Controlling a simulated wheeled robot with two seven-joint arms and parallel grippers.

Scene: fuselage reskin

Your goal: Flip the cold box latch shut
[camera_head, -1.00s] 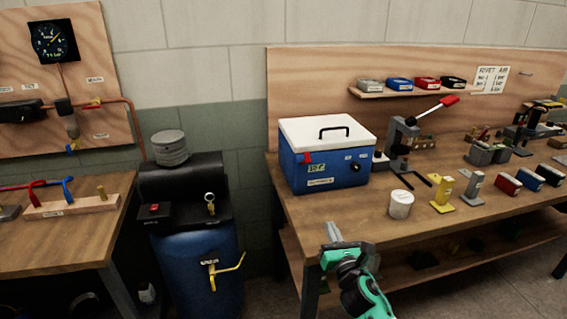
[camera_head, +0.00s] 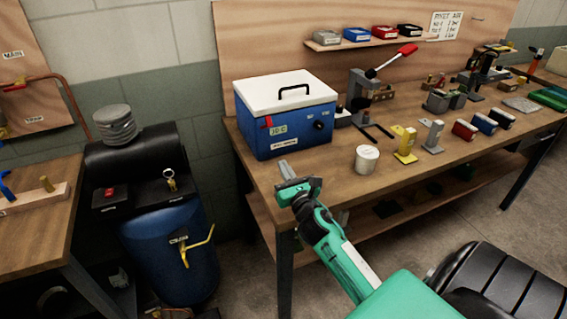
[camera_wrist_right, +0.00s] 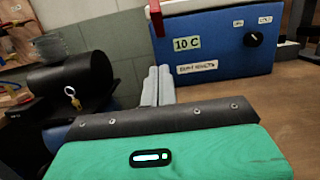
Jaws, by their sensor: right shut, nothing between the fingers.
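The cold box (camera_head: 290,132) is blue with a white lid (camera_head: 285,90) and a black handle, and stands at the left end of the workbench. The lid lies on the box. Its red latch (camera_head: 267,122) is on the front face near the left corner; it also shows in the right wrist view (camera_wrist_right: 156,18), at the top edge and partly cut off. My right gripper (camera_head: 284,166) is in front of and below the box, near the bench edge, apart from the latch. Its fingers (camera_wrist_right: 157,84) are shut and empty. My left gripper is not in view.
A white tub (camera_head: 366,159) and yellow and grey brackets (camera_head: 405,143) stand right of the box. A lever press (camera_head: 362,95) is just behind them. A black tank with a keyed valve (camera_head: 140,160) stands left of the bench.

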